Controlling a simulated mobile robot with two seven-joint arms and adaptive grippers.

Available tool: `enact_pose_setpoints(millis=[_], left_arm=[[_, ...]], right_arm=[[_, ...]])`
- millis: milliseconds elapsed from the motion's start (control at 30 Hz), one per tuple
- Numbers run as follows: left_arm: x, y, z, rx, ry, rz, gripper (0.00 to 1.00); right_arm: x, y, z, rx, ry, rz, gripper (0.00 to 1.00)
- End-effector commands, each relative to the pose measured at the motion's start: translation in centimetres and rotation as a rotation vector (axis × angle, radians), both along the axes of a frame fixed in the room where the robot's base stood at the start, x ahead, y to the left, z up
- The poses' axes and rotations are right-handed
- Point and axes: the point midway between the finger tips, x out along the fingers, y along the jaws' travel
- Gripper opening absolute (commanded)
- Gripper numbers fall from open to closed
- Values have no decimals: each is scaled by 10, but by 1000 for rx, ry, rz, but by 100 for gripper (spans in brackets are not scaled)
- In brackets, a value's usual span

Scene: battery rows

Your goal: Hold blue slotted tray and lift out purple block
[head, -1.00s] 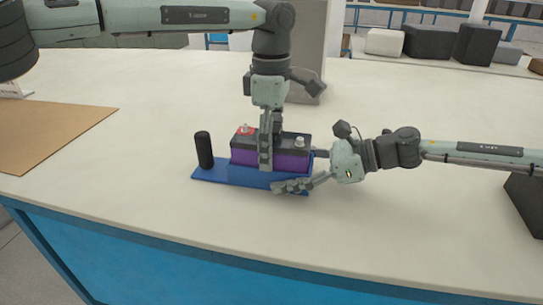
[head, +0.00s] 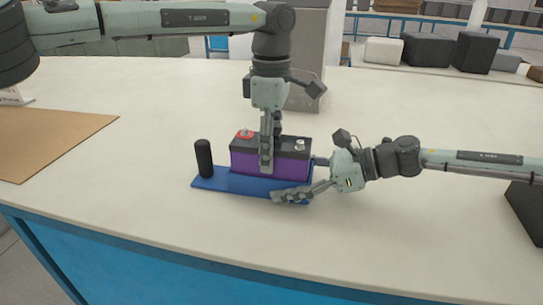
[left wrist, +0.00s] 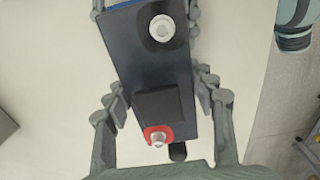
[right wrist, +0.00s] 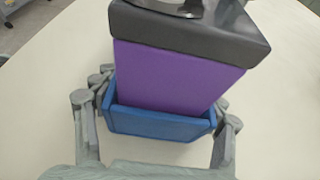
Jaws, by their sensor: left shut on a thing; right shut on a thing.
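The purple block (head: 270,165) has a dark top with a red-ringed terminal and a plain one, like a battery. It stands upright in the blue slotted tray (head: 235,184), its lower end behind the tray wall in the right wrist view (right wrist: 160,123). My left gripper (head: 267,165) comes from above and is shut on the block's long sides; the left wrist view shows the dark top (left wrist: 150,75) between its fingers. My right gripper (head: 305,180) comes from the right and is shut on the tray's end. The block's underside is hidden.
A black cylinder (head: 204,158) stands upright at the tray's left end. A brown board (head: 50,145) lies at the table's left. A grey box (head: 310,60) stands behind my left gripper. A dark object (head: 525,205) is at the right edge. The table front is clear.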

Motion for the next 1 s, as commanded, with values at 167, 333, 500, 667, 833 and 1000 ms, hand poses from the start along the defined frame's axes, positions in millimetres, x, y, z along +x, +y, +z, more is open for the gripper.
enact_pose_setpoints(millis=[167, 333, 500, 667, 833, 1000], left_arm=[[2, -1, 37, -7, -9, 1, 0], [1, -1, 65, -7, -7, 0, 0], [1, -1, 83, -6, -5, 0, 0], [1, -1, 90, -6, -5, 0, 0], [1, -1, 90, -6, -5, 0, 0], [1, -1, 90, -6, -5, 0, 0]], right_arm=[[0, -1, -2, -2, 3, -1, 33], [-1, -1, -2, -2, 4, 0, 33], [-1, -1, -2, -3, 5, 1, 33], [-1, -1, -2, -3, 5, 1, 33], [-1, 0, -3, -3, 5, 1, 33], [-1, 0, -3, -3, 5, 1, 83]])
